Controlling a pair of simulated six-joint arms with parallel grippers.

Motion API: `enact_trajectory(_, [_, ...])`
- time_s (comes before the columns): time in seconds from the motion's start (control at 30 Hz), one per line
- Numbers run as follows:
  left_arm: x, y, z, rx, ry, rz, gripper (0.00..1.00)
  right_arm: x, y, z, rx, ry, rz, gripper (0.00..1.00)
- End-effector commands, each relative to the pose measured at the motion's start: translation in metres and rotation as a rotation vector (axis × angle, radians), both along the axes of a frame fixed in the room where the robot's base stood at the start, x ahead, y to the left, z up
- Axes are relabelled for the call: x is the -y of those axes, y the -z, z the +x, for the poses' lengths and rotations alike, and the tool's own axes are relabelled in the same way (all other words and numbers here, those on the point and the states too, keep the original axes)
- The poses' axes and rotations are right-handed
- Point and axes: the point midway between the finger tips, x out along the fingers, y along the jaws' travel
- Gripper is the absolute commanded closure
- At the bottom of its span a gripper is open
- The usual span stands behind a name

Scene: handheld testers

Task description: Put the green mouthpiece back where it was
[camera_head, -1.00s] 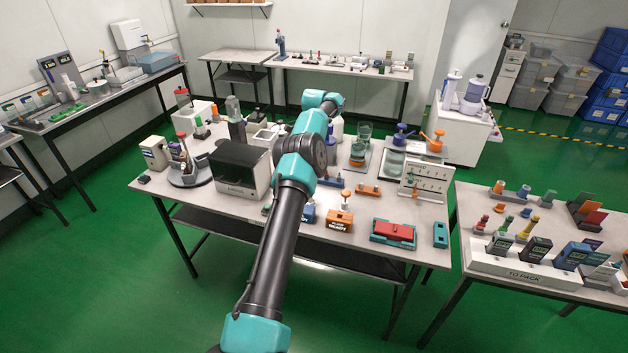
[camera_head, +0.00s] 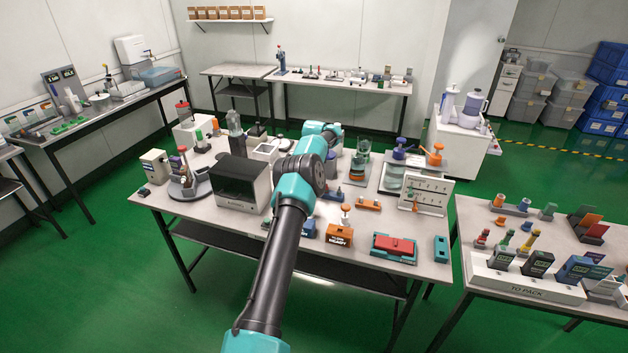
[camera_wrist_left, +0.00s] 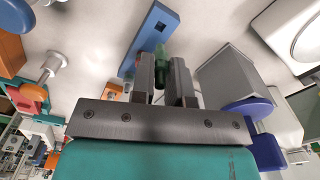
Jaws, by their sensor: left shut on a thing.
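The green mouthpiece (camera_wrist_left: 159,66) is held between the two fingers of my left gripper (camera_wrist_left: 160,78), as the left wrist view shows. It is a small dark green piece, largely hidden by the fingers. A blue bar-shaped holder (camera_wrist_left: 155,33) with a dark hole lies on the table just beyond and beside the fingertips. I cannot tell whether the mouthpiece touches it. In the head view my left arm reaches over the middle table, and its own links hide the gripper and mouthpiece. My right gripper is in neither view.
In the wrist view, a grey box (camera_wrist_left: 228,74) and a purple-capped item (camera_wrist_left: 250,107) stand close right of the fingers. A white-topped peg with an orange disc is at left. In the head view, an oven-like box (camera_head: 240,184) stands left of my arm.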

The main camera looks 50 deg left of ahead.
Motion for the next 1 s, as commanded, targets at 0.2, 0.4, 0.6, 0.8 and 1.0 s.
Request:
enact_trajectory(0.2, [0.0, 0.032, 0.0, -0.002, 0.0, -0.001, 1.0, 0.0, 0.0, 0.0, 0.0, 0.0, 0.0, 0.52])
enact_trajectory(0.4, [0.0, 0.036, 0.0, 0.0, 0.0, 0.0, 1.0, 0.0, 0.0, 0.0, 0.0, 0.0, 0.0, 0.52])
enact_trajectory(0.6, [0.0, 0.037, 0.0, -0.001, 0.0, -0.001, 1.0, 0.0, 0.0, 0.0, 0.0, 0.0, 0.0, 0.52])
enact_trajectory(0.8, [0.0, 0.042, 0.0, -0.001, 0.0, -0.001, 1.0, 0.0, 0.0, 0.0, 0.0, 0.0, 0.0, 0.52])
enact_trajectory(1.0, [0.0, 0.047, 0.0, -0.001, 0.0, 0.0, 1.0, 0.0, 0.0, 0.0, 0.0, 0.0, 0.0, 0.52])
